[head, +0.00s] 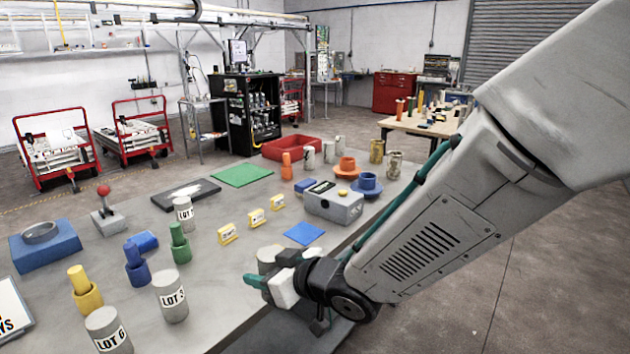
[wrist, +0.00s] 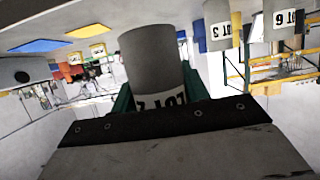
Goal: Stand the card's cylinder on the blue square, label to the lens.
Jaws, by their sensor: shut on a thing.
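My gripper (head: 272,274) is shut on a grey cylinder (head: 268,254) near the table's right edge. In the wrist view, which looks upside down, the held cylinder (wrist: 150,60) sits between the teal fingers. Its label shows "LOT", but its number is partly hidden by my gripper. The blue square (head: 304,233) lies bare on the table, beyond and to the right of the held cylinder; it also shows in the wrist view (wrist: 38,46). A grey box (head: 333,203) stands behind the square; in the wrist view its face has a dark round spot, perhaps the lens (wrist: 22,76).
Cylinders marked LOT 3 (head: 170,296) and LOT 6 (head: 109,330) stand front left; another labelled one (head: 184,214) stands farther back. Yellow tent cards (head: 228,234) line the middle. A partly cropped white sign (head: 12,312) is at the left edge.

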